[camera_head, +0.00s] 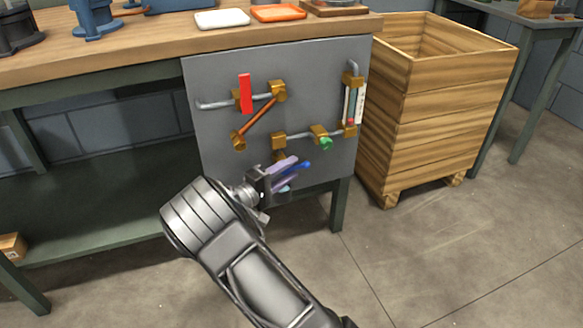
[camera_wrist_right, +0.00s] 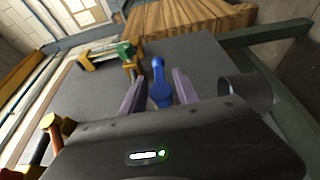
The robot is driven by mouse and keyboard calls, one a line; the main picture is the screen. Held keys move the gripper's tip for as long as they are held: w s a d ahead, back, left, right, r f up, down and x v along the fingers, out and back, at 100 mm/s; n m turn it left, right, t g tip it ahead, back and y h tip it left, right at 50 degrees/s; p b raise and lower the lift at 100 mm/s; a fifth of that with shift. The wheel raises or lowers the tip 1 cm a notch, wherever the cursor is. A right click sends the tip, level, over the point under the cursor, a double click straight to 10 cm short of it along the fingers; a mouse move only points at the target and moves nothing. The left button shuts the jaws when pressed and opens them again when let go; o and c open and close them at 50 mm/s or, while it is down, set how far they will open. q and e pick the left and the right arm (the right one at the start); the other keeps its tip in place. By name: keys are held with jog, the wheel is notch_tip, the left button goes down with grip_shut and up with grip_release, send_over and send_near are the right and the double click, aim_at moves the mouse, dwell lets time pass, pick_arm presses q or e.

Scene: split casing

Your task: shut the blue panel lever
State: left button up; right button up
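The blue lever (camera_head: 304,165) is low on the grey panel (camera_head: 225,80), below the green knob and partly hidden by my right gripper. My right gripper (camera_head: 283,173) is in front of the panel's lower part. In the right wrist view the blue lever (camera_wrist_right: 160,88) stands between the two purple fingers (camera_wrist_right: 157,95) of my right gripper. The fingers are apart, with a visible gap on each side of the lever. I cannot tell how far the lever is turned. My left gripper is not in view.
The panel also carries grey and copper pipes with brass fittings, a red lever (camera_head: 245,93) and a green knob (camera_head: 325,143). The workbench (camera_head: 130,50) is above and left. A wooden crate (camera_head: 430,110) stands close on the right. The floor in front is clear.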

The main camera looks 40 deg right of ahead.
jog(key=a+p, duration=0.1)
jog(key=a, duration=0.5)
jog(key=shift+s+a+p, duration=0.25)
jog(key=shift+p, duration=0.1)
